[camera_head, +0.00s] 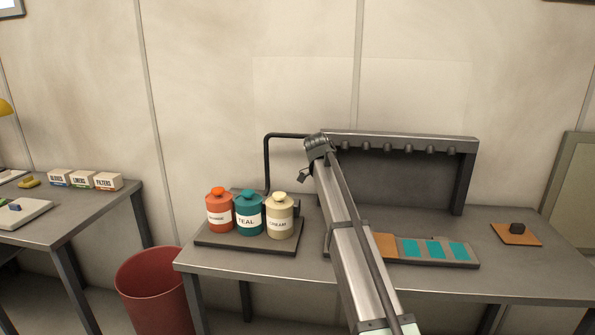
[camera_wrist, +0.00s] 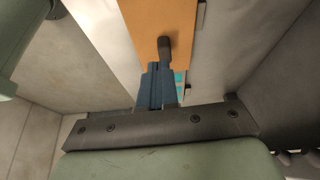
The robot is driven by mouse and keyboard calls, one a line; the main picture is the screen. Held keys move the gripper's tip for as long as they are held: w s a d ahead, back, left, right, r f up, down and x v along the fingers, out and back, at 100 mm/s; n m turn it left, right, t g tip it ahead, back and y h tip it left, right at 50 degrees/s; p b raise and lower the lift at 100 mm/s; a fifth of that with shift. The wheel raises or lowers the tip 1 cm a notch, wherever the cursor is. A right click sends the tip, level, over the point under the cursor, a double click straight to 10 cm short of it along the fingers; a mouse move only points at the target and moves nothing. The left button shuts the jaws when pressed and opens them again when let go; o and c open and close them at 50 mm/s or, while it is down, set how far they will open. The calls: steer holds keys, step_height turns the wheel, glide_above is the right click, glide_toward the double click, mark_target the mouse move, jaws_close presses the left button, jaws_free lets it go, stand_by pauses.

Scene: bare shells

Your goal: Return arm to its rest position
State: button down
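In the wrist view the blue-grey fingers of my gripper (camera_wrist: 163,62) lie close together with no clear gap.
Orange, teal and cream canisters (camera_head: 281,215) stand on a dark tray (camera_head: 240,243) left of my arm. A rack (camera_head: 400,143) stands behind. A board with teal patches (camera_head: 435,250) and an orange mat (camera_head: 503,237) with a dark block lie right. A red bin (camera_head: 155,290) stands left.

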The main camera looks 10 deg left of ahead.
steer(key=s+a+r+n, duration=0.2)
steer(key=a+r, duration=0.1)
steer(key=a, duration=1)
step_height(320, 180, up, 9)
steer(key=n+t+h, duration=0.2)
steer(key=n+t, duration=0.4)
steer(key=n, duration=0.9)
glide_above(277, 194)
steer(key=shift+f, duration=4.25)
steer(key=shift+f, duration=0.2)
